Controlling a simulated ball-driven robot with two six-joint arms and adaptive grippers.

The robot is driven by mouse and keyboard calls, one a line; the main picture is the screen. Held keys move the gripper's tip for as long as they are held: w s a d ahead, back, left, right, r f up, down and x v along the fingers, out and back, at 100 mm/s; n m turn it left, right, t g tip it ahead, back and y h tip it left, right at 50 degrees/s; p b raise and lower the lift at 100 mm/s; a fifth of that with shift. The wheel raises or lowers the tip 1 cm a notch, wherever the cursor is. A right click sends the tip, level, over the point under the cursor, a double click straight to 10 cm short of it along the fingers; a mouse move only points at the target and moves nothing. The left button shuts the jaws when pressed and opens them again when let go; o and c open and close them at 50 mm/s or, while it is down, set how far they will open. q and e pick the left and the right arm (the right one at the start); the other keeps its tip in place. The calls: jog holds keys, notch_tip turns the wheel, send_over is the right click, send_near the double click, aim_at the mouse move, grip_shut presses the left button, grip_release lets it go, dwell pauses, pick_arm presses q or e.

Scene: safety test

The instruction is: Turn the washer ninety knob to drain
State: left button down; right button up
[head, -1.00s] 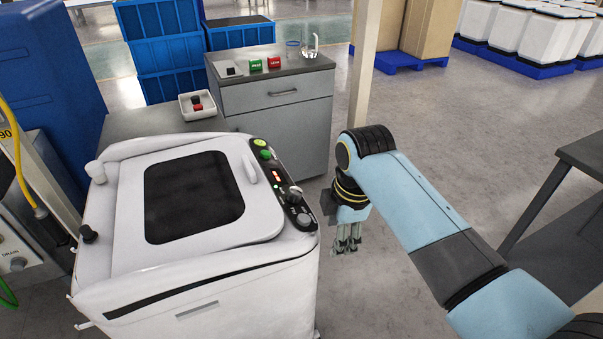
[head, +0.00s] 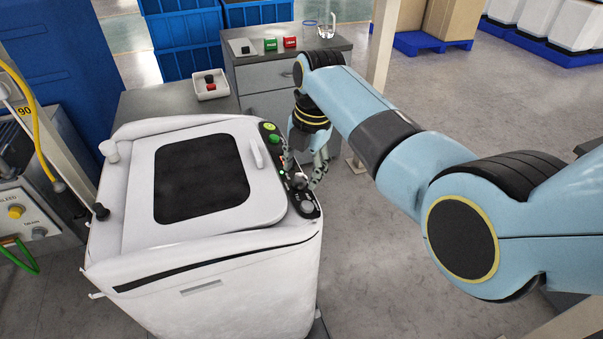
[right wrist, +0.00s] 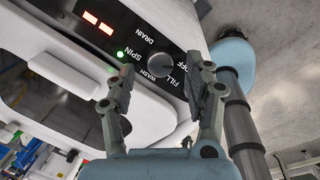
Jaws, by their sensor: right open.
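The white washer (head: 200,270) has a dark lid window and a black control panel along its right edge. In the right wrist view its round grey knob (right wrist: 160,65) is ringed by the words DRAIN, SPIN, WASH, FILL and OFF. A green light (right wrist: 120,54) is lit beside SPIN. In the right wrist view the gripper (right wrist: 167,72) is open, with a fingertip on either side of the knob; contact cannot be told. My left gripper is out of view.
A valve panel (head: 28,200) with a yellow knob and a grey knob stands at the left, near a yellow 90 label (head: 25,111).

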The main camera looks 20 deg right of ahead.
jog(key=shift+w+a+f, duration=0.1)
jog(key=shift+f, duration=1)
jog(key=shift+c, duration=0.2)
grip_shut()
